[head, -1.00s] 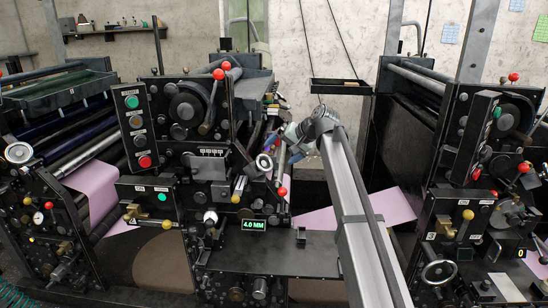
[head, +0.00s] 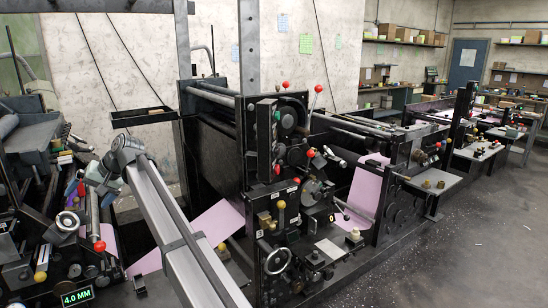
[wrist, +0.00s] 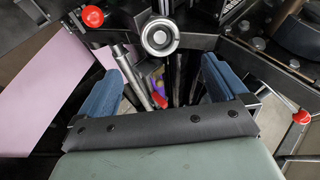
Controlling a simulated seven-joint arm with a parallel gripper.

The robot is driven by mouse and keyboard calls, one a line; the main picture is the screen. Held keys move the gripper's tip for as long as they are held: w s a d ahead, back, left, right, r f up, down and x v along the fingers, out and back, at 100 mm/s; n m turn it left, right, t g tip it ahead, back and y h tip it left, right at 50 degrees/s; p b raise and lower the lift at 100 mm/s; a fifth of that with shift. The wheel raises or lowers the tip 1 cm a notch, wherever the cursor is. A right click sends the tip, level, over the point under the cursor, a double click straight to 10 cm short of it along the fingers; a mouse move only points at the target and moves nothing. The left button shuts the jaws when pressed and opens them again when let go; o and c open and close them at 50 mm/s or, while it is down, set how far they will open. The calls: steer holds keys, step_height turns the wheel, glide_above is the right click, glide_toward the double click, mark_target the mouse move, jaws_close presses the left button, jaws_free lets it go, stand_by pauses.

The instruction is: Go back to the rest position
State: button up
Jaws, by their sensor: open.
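My gripper (wrist: 162,78) shows in the wrist view with its two blue fingers spread wide apart, open, with nothing held between them. A silver handwheel (wrist: 160,38) lies ahead of the fingertips, and a metal rod (wrist: 136,76) with a red end shows in the gap, behind the fingers' plane as far as I can tell. In the head view my gripper (head: 84,186) is small and partly hidden by the wrist, at the left beside the dark press with the handwheel (head: 67,221). My arm reaches up to it from the bottom.
Red-knobbed levers (wrist: 92,16) and black press parts crowd around the gripper. A pink web (wrist: 40,85) runs at the left of the wrist view. In the head view another press (head: 285,170) stands right of my arm. Open floor (head: 440,255) lies at the right.

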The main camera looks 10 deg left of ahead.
steer(key=s+d+f+t+h, duration=0.1)
steer(key=d+f+h, duration=0.3)
steer(key=d+f, duration=1.95)
steer(key=s+d+f+t+h, duration=0.15)
steer(key=d+f+h, duration=0.25)
steer(key=d+f, duration=1.9)
steer(key=s+d+f+m+g+h, duration=0.1)
steer(key=s+d+f+m, duration=0.1)
steer(key=s+d+f, duration=0.45)
steer(key=s+d+f+m+g+h, duration=0.1)
steer(key=s+d+f+g, duration=0.15)
steer(key=d+f, duration=0.7)
steer(key=s+d+f+m+g, duration=0.1)
steer(key=s+d+f, duration=0.2)
steer(key=s+d, duration=0.3)
steer(key=s+d+f+m+g, duration=0.1)
steer(key=s+d+f+m, duration=0.1)
steer(key=s+d, duration=0.5)
steer(key=s+d+f+m+g+y, duration=0.1)
steer(key=s+d+f+m, duration=0.1)
steer(key=s+d+f, duration=0.2)
steer(key=shift+s+d+f+g, duration=0.4)
steer(key=shift+s+d, duration=1.1)
steer(key=shift+s, duration=0.25)
steer(key=shift+c, duration=0.2)
